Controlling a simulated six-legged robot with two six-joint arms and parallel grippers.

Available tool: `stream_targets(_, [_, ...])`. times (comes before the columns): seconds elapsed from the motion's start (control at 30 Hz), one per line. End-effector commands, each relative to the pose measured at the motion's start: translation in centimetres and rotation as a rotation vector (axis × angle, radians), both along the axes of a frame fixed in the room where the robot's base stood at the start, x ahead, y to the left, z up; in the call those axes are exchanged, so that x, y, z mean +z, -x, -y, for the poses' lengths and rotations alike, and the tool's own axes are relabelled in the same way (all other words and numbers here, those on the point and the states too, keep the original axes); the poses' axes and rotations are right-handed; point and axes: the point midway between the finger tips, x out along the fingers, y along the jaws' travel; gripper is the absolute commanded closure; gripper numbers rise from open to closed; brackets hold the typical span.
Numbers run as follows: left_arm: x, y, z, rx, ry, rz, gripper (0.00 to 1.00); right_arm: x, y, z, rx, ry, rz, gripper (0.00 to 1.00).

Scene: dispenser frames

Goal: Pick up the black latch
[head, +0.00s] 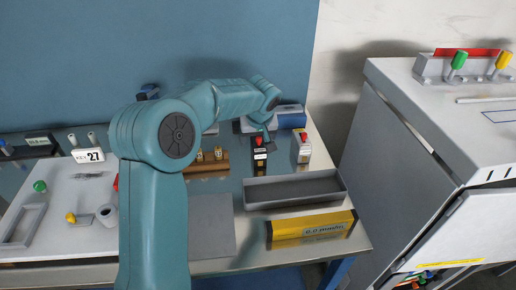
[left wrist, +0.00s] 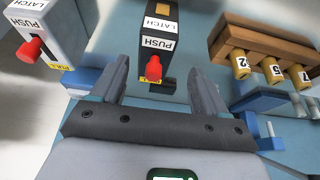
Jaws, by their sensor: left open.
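The black latch (head: 260,162) stands on the table in the middle of the head view, with a red knob and white label. In the left wrist view the black latch (left wrist: 158,22) is upside down in the picture, marked PUSH and LATCH, its red knob (left wrist: 153,68) toward me. My left gripper (head: 266,126) is at the latch in the head view, its fingers partly hidden by my wrist. In the left wrist view my left gripper (left wrist: 160,72) is open, one finger on each side of the red knob, with nothing clamped. My right gripper is not in view.
A white latch (left wrist: 55,28) with a red knob stands beside the black one. A brown rack (left wrist: 260,40) of numbered brass cylinders is on the other side. A grey tray (head: 293,203) and yellow box (head: 311,229) lie nearer. A grey cabinet (head: 400,150) stands right.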

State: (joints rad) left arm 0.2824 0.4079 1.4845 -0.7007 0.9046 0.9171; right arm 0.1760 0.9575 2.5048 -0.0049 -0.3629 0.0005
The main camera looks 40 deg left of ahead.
Motion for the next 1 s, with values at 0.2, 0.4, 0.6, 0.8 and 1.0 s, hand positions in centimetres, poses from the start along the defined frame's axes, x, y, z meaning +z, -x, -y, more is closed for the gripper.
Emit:
stream_targets(0.2, [-1.7, -0.8, -0.6, -0.001, 0.001, -0.005, 0.26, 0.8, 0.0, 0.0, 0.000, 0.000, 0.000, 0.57])
stream_targets(0.4, [-4.5, -2.0, -1.5, 0.000, 0.001, -0.004, 0.26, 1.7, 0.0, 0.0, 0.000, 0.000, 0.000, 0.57])
stream_targets(0.6, [-5.3, -2.3, -1.8, 0.000, 0.001, -0.001, 0.26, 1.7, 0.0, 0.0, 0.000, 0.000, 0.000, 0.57])
stream_targets(0.8, [-5.3, -2.3, -1.8, 0.000, 0.001, 0.000, 0.55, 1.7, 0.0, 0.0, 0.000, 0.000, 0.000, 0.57])
stream_targets(1.0, [-5.2, -2.3, -1.8, 0.000, 0.001, 0.001, 0.94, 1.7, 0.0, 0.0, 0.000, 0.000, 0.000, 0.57])
